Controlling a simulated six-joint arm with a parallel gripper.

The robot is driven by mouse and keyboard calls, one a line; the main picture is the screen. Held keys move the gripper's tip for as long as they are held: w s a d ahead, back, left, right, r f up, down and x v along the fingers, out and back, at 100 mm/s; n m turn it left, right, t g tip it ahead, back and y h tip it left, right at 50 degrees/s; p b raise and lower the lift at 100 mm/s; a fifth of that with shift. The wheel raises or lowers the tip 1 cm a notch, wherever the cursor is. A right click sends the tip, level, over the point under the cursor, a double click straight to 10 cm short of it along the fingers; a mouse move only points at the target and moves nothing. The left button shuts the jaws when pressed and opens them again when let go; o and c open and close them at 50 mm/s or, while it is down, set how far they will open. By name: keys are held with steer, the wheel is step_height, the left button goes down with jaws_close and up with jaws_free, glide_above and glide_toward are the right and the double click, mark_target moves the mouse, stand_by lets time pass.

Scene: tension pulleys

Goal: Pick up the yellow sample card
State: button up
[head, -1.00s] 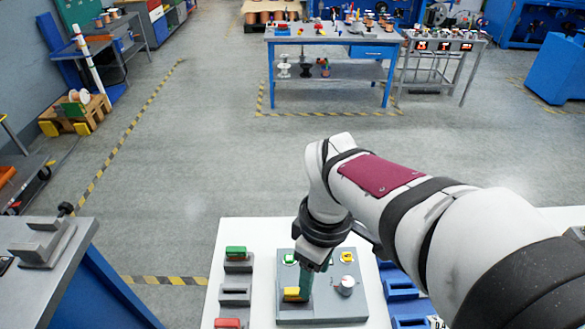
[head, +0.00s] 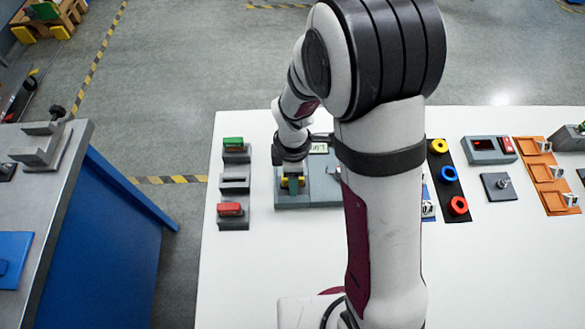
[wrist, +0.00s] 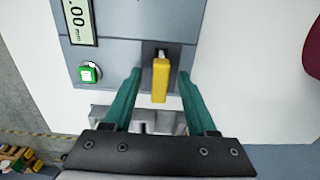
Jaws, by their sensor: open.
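The yellow sample card (wrist: 160,82) stands in a slot of the grey panel in the wrist view. My gripper (wrist: 160,74) is open, with one teal finger to each side of the card. Visible gaps separate both fingers from it. In the head view my gripper (head: 293,184) is over the left part of the grey panel (head: 318,198). Only small yellow parts of the card (head: 284,181) show around the fingers there.
A green card (head: 233,142) and a red card (head: 230,209) sit in holders left of the panel, with an empty holder (head: 234,182) between them. The wrist view shows a green button (wrist: 90,73) and a display (wrist: 80,20). Clear white table lies in front.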

jaws_close()
stand_by(0.5)
steer(key=r, duration=0.4)
steer(key=shift+d+r, duration=0.25)
steer(key=shift+d, duration=0.05)
steer(key=s+d+r, duration=0.3)
steer(key=d+r, duration=0.3)
steer(key=d, duration=0.4)
steer(key=shift+d+r, duration=0.2)
steer(key=shift+d, duration=0.15)
steer(key=shift+s+r, duration=0.1)
steer(key=shift+r, duration=2.45)
